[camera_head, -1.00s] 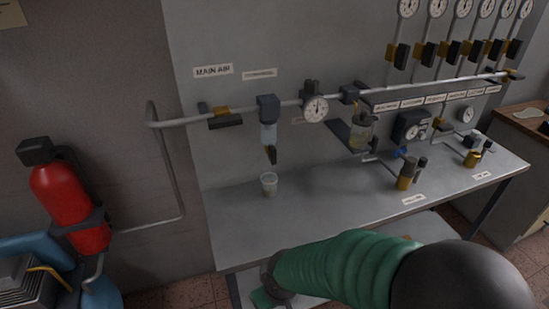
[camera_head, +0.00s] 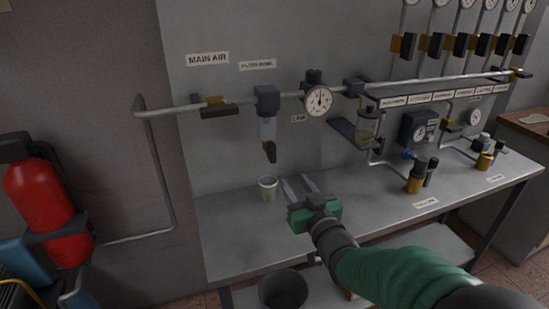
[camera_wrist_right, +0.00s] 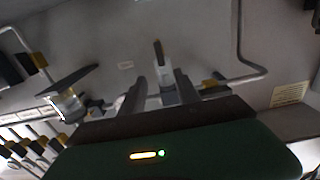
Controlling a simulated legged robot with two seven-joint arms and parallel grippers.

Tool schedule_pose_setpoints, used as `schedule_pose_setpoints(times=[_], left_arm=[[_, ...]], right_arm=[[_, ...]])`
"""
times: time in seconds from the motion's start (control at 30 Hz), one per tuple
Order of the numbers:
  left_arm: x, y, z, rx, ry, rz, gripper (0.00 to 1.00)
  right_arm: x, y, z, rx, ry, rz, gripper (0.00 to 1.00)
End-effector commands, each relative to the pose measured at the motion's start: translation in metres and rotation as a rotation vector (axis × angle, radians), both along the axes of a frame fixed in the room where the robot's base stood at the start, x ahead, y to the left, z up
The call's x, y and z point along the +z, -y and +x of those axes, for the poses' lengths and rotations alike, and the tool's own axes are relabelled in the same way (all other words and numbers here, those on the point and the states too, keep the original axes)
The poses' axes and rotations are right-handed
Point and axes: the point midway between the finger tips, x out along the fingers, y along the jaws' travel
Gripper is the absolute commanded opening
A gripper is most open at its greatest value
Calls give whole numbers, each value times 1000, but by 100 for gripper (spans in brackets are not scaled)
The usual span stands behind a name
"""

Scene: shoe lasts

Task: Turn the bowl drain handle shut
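The filter bowl (camera_head: 267,129) is a clear cup under a dark block on the air pipe. Its drain handle (camera_head: 269,151), dark with some yellow, hangs tilted below the bowl. My right gripper (camera_head: 298,185) is open and empty, below and right of the handle, apart from it. In the right wrist view, the handle (camera_wrist_right: 158,52) and the bowl (camera_wrist_right: 165,74) show between and beyond my two spread fingers (camera_wrist_right: 159,76). A small pale cup (camera_head: 268,189) stands on the bench under the handle, left of my fingers. My left gripper is not in view.
The bench (camera_head: 235,235) is mostly clear around the cup. The pipe carries a MAIN AIR handle (camera_head: 216,107) at left and a round gauge (camera_head: 319,101) at right. A second bowl (camera_head: 368,126) and brass valves (camera_head: 415,180) stand further right. A red extinguisher (camera_head: 42,200) is at left.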

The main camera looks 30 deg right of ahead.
Motion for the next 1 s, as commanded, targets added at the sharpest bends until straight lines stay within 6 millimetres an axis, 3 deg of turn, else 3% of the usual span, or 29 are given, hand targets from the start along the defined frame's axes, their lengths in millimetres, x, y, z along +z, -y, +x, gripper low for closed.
schedule_pose_setpoints(times=[0.03,0.4,0.53,0.7,0.97,1.0], left_arm=[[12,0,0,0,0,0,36],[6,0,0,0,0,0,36],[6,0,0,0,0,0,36],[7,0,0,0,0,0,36],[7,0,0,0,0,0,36],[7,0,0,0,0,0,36]], right_arm=[[4,2,10,1,-6,4,38],[-1,25,104,1,-4,2,38],[-1,31,129,1,-3,3,38],[-1,35,145,0,-3,3,38],[-1,36,147,0,-4,2,38],[-1,36,147,0,-4,2,33]])
